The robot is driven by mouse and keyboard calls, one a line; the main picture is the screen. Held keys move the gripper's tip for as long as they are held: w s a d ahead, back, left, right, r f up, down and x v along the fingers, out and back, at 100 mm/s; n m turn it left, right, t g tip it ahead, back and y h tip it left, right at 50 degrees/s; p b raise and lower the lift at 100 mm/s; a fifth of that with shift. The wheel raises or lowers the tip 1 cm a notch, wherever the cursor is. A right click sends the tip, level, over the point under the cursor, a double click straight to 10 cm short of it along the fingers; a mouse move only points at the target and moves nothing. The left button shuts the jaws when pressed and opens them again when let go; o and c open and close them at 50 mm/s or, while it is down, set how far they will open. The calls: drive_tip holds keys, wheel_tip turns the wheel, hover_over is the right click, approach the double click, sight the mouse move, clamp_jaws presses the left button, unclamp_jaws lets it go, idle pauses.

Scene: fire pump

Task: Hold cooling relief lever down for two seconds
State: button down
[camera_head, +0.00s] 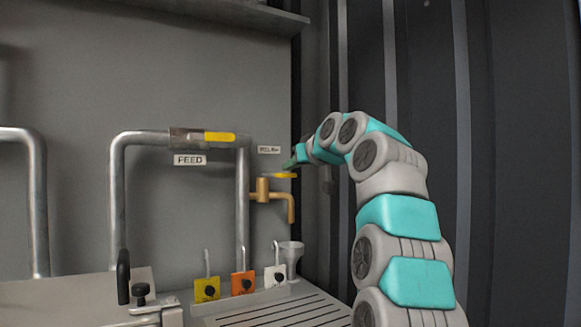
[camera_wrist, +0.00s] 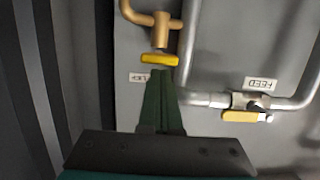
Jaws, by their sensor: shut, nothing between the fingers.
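The cooling relief lever (camera_head: 279,175) is a short yellow handle on top of a brass valve (camera_head: 262,190) with a downturned spout, at the middle of the head view. It lies about level. My gripper (camera_head: 292,162) is just above the lever's right end in the head view. In the wrist view, which is upside down, the yellow lever (camera_wrist: 159,59) lies straight ahead of my shut green fingers (camera_wrist: 160,74), which hold nothing. The fingertips are very close to the lever; I cannot tell whether they touch it. A partly legible relief label (camera_head: 269,150) is on the wall above.
A FEED pipe with a yellow-handled valve (camera_head: 215,137) runs left of the relief valve. A dark corrugated wall (camera_head: 510,120) stands right of my arm.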

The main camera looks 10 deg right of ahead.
wheel_tip(320, 180, down, 4)
drive_tip(key=t+y+b, duration=0.1)
drive_tip(key=t+b, duration=0.2)
drive_tip(key=b, duration=0.7)
drive_tip(key=shift+f+b, duration=0.2)
drive_tip(key=shift+b, duration=0.2)
idle(2.6)
wheel_tip(320, 180, up, 5)
drive_tip(key=s+p, duration=0.1)
drive_tip(key=p, duration=0.2)
drive_tip(key=b+v, duration=0.2)
drive_tip(key=v, duration=0.8)
drive_tip(key=shift+d+f, duration=0.15)
drive_tip(key=shift+f, duration=0.25)
drive_tip(key=shift+r, duration=0.1)
